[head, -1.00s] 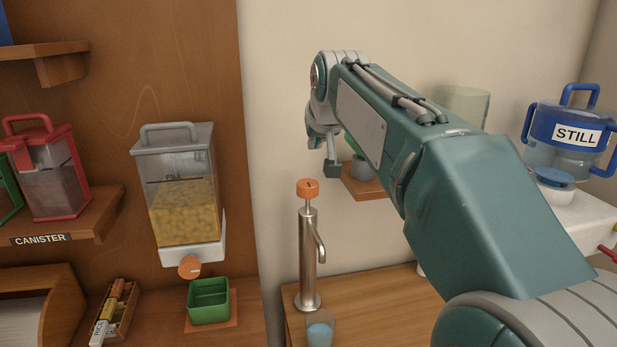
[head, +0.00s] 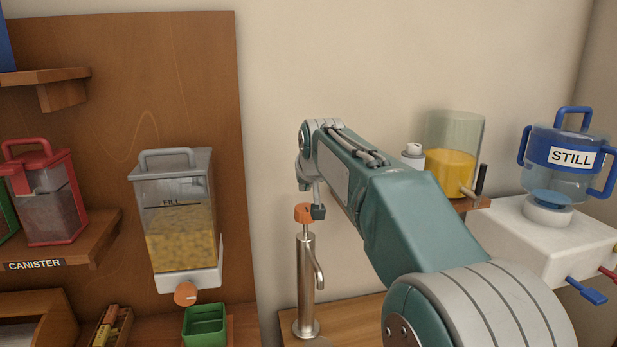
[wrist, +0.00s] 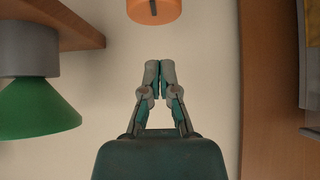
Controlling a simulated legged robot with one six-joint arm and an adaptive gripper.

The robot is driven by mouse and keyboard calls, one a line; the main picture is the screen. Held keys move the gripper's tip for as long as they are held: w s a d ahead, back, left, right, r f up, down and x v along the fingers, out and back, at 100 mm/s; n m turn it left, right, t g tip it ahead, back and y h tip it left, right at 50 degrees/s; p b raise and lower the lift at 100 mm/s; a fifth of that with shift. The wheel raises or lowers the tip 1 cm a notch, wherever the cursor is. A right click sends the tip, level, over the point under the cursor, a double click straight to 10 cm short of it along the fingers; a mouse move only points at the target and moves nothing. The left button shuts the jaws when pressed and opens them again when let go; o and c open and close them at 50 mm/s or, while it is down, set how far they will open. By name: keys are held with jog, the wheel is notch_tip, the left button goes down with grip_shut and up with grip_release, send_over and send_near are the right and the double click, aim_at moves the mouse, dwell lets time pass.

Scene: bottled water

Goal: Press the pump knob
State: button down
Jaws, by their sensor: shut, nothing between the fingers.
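The orange pump knob (head: 303,213) sits on a thin stem above the upright steel pump (head: 306,285) with its curved spout. My gripper (head: 319,212) is beside the knob in the head view, overlapping its right edge; contact cannot be told there. In the wrist view my gripper (wrist: 160,72) is shut with its fingertips together and nothing between them. The knob (wrist: 154,10) is cut off by the top edge, with a gap between it and the fingertips in the picture.
A clear dispenser (head: 180,220) with yellow contents hangs left, above a green bin (head: 205,327). A jar of yellow liquid (head: 452,160) and a STILL water bottle (head: 566,160) on a white dispenser stand right. A green cone-shaped thing (wrist: 38,115) is left in the wrist view.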

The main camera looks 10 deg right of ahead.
aim_at(307, 220)
jog(key=shift+f, duration=2.05)
jog(key=shift+f, duration=2.4)
jog(key=v, duration=1.2)
jog(key=shift+w+r, duration=0.1)
